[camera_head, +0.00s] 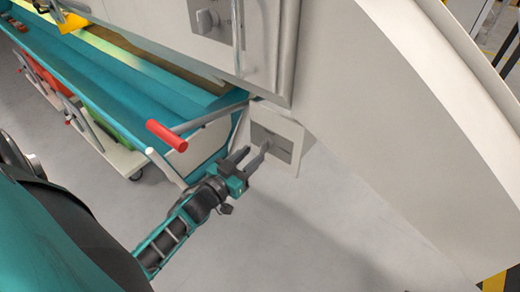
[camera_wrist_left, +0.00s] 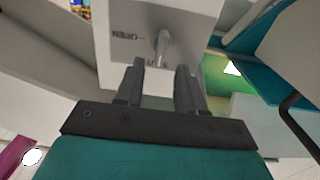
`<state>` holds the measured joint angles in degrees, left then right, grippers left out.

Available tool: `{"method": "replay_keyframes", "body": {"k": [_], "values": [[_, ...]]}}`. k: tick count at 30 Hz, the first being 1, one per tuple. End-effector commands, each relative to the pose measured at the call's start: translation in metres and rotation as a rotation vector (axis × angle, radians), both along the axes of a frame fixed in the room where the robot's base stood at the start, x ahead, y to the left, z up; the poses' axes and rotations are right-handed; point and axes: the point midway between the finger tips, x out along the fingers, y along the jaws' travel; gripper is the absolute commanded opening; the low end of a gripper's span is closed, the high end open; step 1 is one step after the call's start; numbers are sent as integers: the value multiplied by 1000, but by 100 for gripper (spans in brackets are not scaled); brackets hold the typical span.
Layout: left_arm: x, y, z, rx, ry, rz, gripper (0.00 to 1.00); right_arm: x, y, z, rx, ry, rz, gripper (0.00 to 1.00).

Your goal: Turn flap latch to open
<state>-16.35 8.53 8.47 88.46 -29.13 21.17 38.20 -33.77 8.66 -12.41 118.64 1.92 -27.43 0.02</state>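The flap latch is a small grey lever on a grey plate (camera_head: 272,143), set in a white panel beside the large machine housing. In the left wrist view the lever (camera_wrist_left: 163,45) points down toward my gripper, and upside-down lettering that looks like "OPEN" is to its left. My left gripper (camera_head: 252,155) is close in front of the plate. In the left wrist view its two dark fingers (camera_wrist_left: 160,72) are apart, with the lever's lower end at the gap between their tips. I cannot tell whether they touch it. My right gripper is out of view.
A red-ended bar (camera_head: 167,136) sticks out just left of the latch, near my left arm. A teal trough (camera_head: 120,85) runs along the left, with a wheeled cart (camera_head: 115,155) below it. The white machine housing (camera_head: 400,110) fills the right. The floor below is clear.

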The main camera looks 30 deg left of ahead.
Motion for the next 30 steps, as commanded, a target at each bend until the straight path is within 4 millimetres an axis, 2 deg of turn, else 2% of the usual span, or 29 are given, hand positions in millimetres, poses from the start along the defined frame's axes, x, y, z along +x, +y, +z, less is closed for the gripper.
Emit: {"method": "replay_keyframes", "body": {"k": [3, 9, 20, 30], "values": [[22, -2, -1, 2, -1, -1, 38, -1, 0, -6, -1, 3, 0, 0], [42, -3, -1, 1, 0, -1, 38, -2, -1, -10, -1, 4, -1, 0], [47, -4, 0, 1, 2, 0, 38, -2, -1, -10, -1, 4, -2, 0], [46, -4, 0, 0, 1, 0, 7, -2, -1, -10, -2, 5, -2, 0]]}}
